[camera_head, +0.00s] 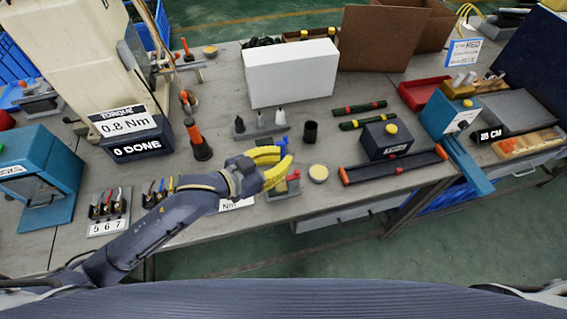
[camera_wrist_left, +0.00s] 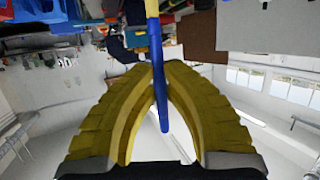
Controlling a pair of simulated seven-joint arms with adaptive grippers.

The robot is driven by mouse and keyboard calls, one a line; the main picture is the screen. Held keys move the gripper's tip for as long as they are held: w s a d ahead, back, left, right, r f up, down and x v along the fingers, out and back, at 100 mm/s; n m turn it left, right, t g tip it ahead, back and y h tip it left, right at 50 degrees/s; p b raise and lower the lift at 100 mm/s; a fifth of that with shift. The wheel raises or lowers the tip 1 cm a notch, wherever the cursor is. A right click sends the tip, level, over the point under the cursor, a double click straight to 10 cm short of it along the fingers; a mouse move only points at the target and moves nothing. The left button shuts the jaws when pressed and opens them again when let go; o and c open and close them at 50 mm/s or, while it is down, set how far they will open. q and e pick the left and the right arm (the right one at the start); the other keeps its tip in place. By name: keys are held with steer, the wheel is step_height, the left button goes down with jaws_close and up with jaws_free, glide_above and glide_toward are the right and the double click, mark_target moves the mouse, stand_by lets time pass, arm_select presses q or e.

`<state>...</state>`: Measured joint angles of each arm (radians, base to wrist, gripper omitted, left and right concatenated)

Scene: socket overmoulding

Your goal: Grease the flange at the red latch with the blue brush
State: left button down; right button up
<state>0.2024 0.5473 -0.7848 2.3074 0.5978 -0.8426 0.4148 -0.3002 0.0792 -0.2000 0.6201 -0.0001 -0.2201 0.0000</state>
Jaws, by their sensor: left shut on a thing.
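My left gripper (camera_head: 285,168) has yellow fingers and is shut on the blue brush (camera_head: 282,145). In the left wrist view, the brush's blue handle (camera_wrist_left: 160,85) runs between the curved fingers (camera_wrist_left: 161,75), with a yellow part towards the top. A small fixture with a red part (camera_head: 293,177) sits on a grey plate just right of and below the fingers in the head view; it may be the red latch. The fingers partly hide it, and the flange cannot be made out. I cannot tell whether the brush touches anything. My right gripper is not in view.
A small round tin (camera_head: 319,173) stands right of the fixture, and a black cup (camera_head: 310,132) behind it. A bottle stand (camera_head: 260,130) is behind the gripper. A large white box (camera_head: 291,75) stands farther back.

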arm_select(q)
steer(key=shift+w+a+f, duration=0.2)
steer(key=shift+w+f, duration=0.4)
steer(key=shift+w, duration=0.1)
steer(key=shift+w+a+f, duration=0.2)
steer(key=shift+w+f, duration=0.35)
steer(key=shift+w, duration=0.15)
steer(key=shift+f, duration=0.5)
stand_by(0.5)
steer(key=shift+w+a, duration=0.1)
steer(key=shift+w, duration=0.3)
steer(key=shift+s, duration=0.2)
steer(key=shift+s+d, duration=0.2)
steer(key=shift+s, duration=0.45)
steer(key=shift+w, duration=0.1)
steer(key=shift+w+a, duration=0.2)
steer(key=shift+w, duration=0.55)
